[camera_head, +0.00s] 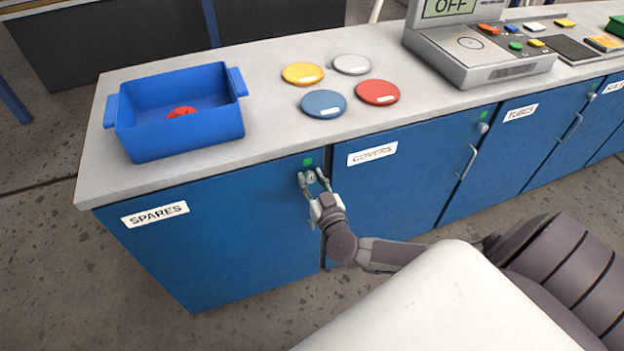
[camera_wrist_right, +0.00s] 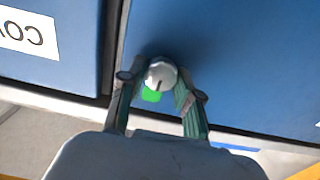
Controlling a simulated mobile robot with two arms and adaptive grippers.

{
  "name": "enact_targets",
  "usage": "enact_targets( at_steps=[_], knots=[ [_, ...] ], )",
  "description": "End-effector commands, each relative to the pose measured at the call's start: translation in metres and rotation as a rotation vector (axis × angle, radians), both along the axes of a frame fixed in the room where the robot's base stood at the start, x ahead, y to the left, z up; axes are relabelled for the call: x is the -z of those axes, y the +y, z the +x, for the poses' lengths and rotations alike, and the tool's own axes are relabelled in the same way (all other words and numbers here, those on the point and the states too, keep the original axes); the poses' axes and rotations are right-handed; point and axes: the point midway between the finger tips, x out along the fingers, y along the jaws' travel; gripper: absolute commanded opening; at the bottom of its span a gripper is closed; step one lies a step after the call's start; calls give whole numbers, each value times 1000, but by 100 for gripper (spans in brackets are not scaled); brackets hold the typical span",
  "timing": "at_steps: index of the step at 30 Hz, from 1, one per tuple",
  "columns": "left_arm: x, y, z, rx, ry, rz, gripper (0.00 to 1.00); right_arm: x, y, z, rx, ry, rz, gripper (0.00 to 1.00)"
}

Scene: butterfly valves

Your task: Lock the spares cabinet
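The spares cabinet (camera_head: 215,235) is the blue door at the left, labelled SPARES, and it looks closed. Its round silver lock knob (camera_head: 311,177) is at the door's top right corner, under a small green square (camera_head: 307,162). My right gripper (camera_head: 314,176) is at the knob, a finger on each side. In the right wrist view the knob (camera_wrist_right: 161,73) shows a dark line, with the green square beside it. The fingertips of my right gripper (camera_wrist_right: 156,88) are spread around it, with a gap at the left finger. My left gripper is out of view.
The covers cabinet (camera_head: 400,205) adjoins on the right, with its own knob and handle. On the grey worktop (camera_head: 270,110) stand a blue bin (camera_head: 185,140) holding a red item, several coloured discs and a device (camera_head: 480,55) reading OFF.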

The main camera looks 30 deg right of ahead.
Motion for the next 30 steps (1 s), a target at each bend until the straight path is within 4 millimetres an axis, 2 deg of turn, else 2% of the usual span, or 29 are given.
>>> enact_targets(
  at_steps=[1,4,11,17,24,30],
  knots=[
    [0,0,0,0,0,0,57,0,0,0,0,0,0,17],
    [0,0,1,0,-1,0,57,0,0,0,0,0,0,0],
    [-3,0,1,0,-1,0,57,-1,0,0,1,-3,17,0],
    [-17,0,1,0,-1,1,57,-2,0,-1,2,-17,87,0],
    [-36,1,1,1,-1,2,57,-2,0,-2,4,-59,267,0],
    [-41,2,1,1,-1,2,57,1,-1,-1,3,-104,450,0]
  ],
)
